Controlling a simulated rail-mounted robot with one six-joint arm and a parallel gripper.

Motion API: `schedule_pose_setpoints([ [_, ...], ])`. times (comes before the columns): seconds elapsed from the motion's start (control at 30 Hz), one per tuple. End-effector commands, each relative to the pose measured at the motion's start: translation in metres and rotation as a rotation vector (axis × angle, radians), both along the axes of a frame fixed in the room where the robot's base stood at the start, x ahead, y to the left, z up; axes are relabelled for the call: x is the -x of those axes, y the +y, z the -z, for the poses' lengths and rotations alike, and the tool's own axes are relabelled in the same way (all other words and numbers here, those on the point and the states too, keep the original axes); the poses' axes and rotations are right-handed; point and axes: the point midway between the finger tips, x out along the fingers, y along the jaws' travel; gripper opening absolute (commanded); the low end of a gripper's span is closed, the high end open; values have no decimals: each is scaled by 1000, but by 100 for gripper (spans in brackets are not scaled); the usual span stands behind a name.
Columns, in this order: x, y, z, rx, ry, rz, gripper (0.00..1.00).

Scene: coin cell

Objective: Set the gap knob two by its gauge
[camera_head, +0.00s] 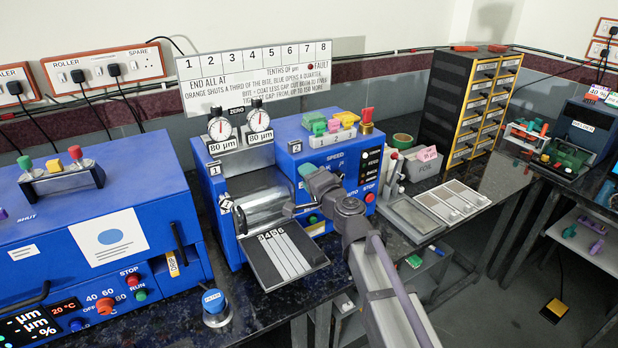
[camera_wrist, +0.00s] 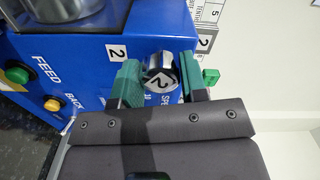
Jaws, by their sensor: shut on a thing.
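Gap knob two (camera_wrist: 159,72) is a round silver knob marked 2 on the blue machine's face, seen in the wrist view. My gripper (camera_wrist: 160,80) is shut on it, with one green fingertip on each side. In the head view my gripper (camera_head: 316,186) is at the right end of the roller and hides the knob. Two dial gauges (camera_head: 220,129), (camera_head: 258,121) stand on top of the machine, each above an 80 µm label. Their needles are too small to read exactly. Gap knob one (camera_head: 226,203) is at the roller's left end.
A sign board (camera_head: 258,70) stands behind the gauges. A ramp with strips (camera_head: 284,256) slopes down in front of the roller (camera_head: 264,208). Grey trays (camera_head: 412,217) lie to the right.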

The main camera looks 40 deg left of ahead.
Motion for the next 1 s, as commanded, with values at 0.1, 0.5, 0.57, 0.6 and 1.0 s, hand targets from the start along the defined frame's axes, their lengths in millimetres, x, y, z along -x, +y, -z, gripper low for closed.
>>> schedule_pose_setpoints([
  [0.1, 0, 0, 0, -1, 3, 0, 16],
  [0.5, 0, 0, 0, -1, 2, 0, 56],
  [0.57, 0, 0, 0, -1, 2, 0, 62],
  [0.6, 0, 0, 0, -1, 2, 0, 65],
  [1.0, 7, -16, 0, -1, 1, 1, 65],
])
